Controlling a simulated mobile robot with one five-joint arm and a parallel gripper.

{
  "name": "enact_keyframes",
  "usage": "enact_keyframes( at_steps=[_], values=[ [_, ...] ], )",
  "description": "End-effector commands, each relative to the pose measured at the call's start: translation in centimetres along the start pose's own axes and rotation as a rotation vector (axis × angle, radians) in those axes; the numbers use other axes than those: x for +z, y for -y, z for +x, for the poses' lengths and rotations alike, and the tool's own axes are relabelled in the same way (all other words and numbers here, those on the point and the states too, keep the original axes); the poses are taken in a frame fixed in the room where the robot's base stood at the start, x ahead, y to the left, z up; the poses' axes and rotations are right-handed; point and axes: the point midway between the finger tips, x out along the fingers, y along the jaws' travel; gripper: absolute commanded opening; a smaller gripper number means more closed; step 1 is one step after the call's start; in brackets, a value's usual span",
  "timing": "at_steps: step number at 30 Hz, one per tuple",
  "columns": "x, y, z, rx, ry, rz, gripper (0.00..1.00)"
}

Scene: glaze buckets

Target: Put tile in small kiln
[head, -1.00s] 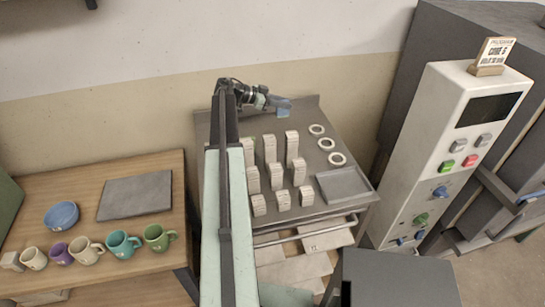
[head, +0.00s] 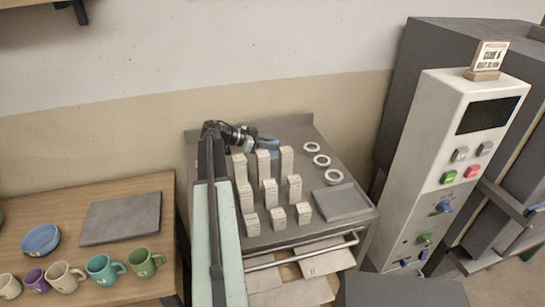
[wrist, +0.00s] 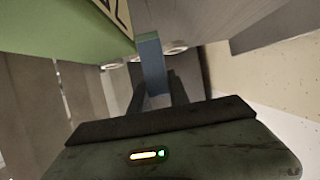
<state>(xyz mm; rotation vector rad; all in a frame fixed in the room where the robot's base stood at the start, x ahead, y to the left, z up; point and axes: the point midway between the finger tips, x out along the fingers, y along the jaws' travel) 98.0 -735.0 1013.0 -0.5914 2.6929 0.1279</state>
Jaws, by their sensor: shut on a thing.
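My gripper (head: 262,145) is shut on a small blue tile (head: 270,147) at the back of the grey metal cart top (head: 300,125). The tile is just behind the upright pale blocks and looks raised; whether it touches the cart is unclear. In the wrist view the blue tile (wrist: 151,66) stands on edge between my fingers. The dark grey kiln body (head: 415,75) stands at the right, behind a white control cabinet (head: 455,150). I cannot tell whether this is the small kiln, and no opening shows.
Pale blocks (head: 270,192) stand in rows on the cart, close to my gripper. White rings (head: 321,160) and a shallow grey tray (head: 342,202) lie to their right. A wooden table (head: 90,255) at left holds mugs, a blue bowl (head: 41,239) and a grey slab (head: 120,218).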

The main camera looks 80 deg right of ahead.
Motion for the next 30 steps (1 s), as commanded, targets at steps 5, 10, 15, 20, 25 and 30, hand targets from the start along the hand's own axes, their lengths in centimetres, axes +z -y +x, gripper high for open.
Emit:
enact_keyframes(
  at_steps=[5,10,15,20,25,30],
  values=[
    [3.2,0.0,1.3,-0.001,0.0,0.0,0.0],
    [2.7,0.1,1.1,-0.001,0.0,0.0,0.0],
    [3.1,0.1,1.2,-0.001,0.0,0.0,0.0],
    [3.0,0.1,1.1,-0.001,0.0,-0.001,0.44],
    [3.0,0.1,1.1,-0.002,0.0,-0.001,0.44],
    [2.5,0.1,0.5,-0.003,0.0,-0.001,0.44]
  ],
)
